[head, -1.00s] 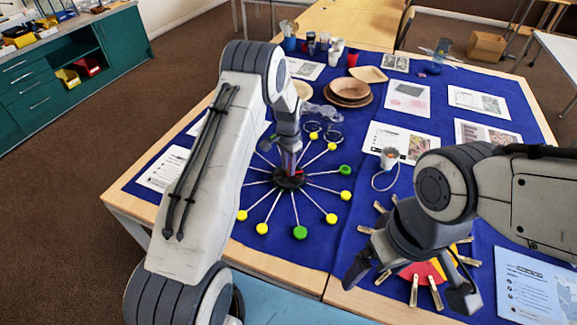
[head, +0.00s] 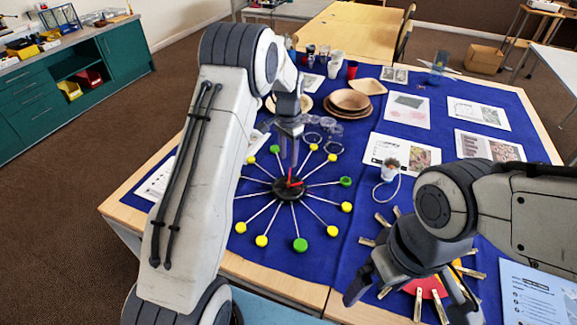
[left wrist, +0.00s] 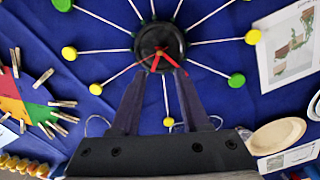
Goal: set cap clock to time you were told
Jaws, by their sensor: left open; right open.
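The cap clock (head: 288,190) lies on the blue cloth. It has a black round hub, white spokes ending in yellow and green caps, and red hands (head: 293,181) at the hub. In the left wrist view, the hub (left wrist: 158,36) shows one red hand pointing down right, one short hand pointing down and a thin one toward lower left. My left gripper (head: 289,158) is open and empty, above the far side of the hub; in the left wrist view its fingertips (left wrist: 159,74) are spread below the hands. My right gripper (head: 412,299) is open and empty over a coloured disc.
The coloured disc (left wrist: 25,95) has clothes pegs around its rim. A small cup (head: 390,169) with a wire loop stands right of the clock. Brown bowls (head: 350,101), printed sheets (head: 408,109) and coloured cups lie farther back. Clear rings lie just beyond the clock.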

